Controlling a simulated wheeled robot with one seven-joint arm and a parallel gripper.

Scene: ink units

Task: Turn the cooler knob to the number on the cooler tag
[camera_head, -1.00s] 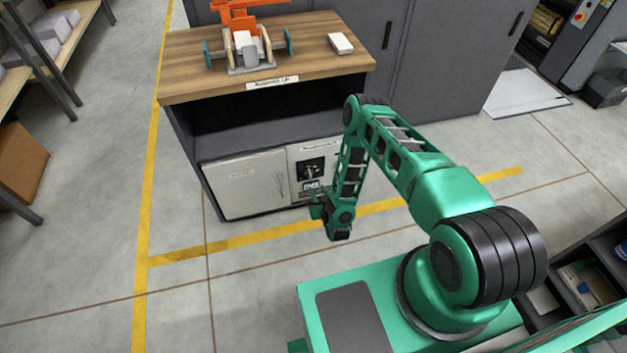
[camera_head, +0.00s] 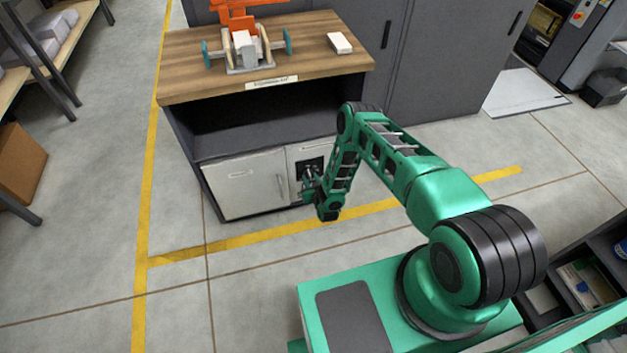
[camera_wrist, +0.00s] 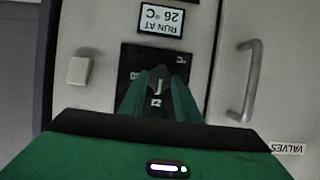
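The cooler tag (camera_wrist: 160,20) is upside down in the wrist view and reads "RUN AT 26 °C". Below it in that view is a black dial panel (camera_wrist: 181,58), also seen on the cabinet front in the head view (camera_head: 306,166). The knob (camera_wrist: 158,76) is at the panel's middle, with a pale mark. Most dial numbers are hidden or too small to read. My gripper (camera_wrist: 159,82) is at the panel with its green fingers apart, one on each side of the knob. I cannot tell whether they touch it. My gripper (camera_head: 309,187) partly covers the panel in the head view.
A door with a metal handle (camera_wrist: 249,80) and a "VALVES" label (camera_wrist: 288,148) is beside the panel. A pale block (camera_wrist: 79,70) sticks out on the other side. A wooden bench top (camera_head: 180,75) with an orange machine (camera_head: 238,14) is above. The floor in front is clear.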

